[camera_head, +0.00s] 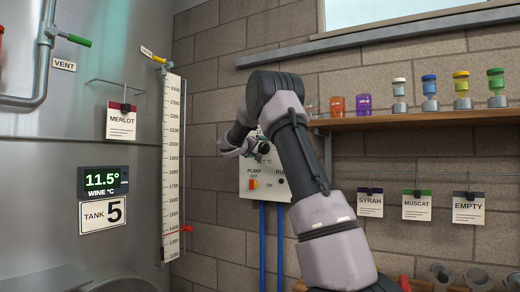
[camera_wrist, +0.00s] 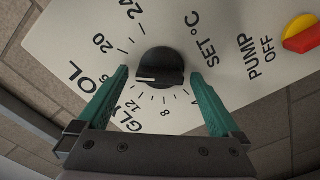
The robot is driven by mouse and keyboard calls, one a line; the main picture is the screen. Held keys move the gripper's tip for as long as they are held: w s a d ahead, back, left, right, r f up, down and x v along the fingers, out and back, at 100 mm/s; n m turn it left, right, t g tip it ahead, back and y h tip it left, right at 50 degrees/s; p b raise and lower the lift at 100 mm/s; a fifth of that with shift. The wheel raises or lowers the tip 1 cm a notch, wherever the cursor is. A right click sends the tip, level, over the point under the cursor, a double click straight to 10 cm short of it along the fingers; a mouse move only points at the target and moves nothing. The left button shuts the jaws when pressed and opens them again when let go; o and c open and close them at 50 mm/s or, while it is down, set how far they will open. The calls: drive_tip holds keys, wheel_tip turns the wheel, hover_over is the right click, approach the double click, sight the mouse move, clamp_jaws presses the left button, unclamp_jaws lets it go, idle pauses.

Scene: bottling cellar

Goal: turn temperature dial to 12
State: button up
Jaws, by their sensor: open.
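The black temperature dial (camera_wrist: 160,67) sits on the pale control panel (camera_wrist: 230,45) under a printed scale with SET °C and GLYCOL lettering. A white mark on the dial points left in the wrist view, between the 20 and the 12; the number there is hidden by a finger. My gripper (camera_wrist: 160,76) is open, its green fingers on either side of the dial with gaps visible. I cannot tell how deep the tips reach. In the head view my arm hides the dial and much of the panel (camera_head: 265,186).
A red-and-yellow pump switch (camera_wrist: 303,34) is on the same panel, beside PUMP OFF. Blue pipes (camera_head: 262,235) run below the panel. A wooden shelf (camera_head: 420,118) with coloured jars is to the right. The tank's display (camera_head: 103,182) reads 11.5°.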

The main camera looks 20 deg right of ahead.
drive_tip(key=c, duration=1.3)
drive_tip(key=shift+c, duration=0.2)
drive_tip(key=shift+n, duration=0.4)
drive_tip(key=n, duration=1)
drive_tip(key=shift+w+n, duration=0.1)
drive_tip(key=shift+n, duration=0.3)
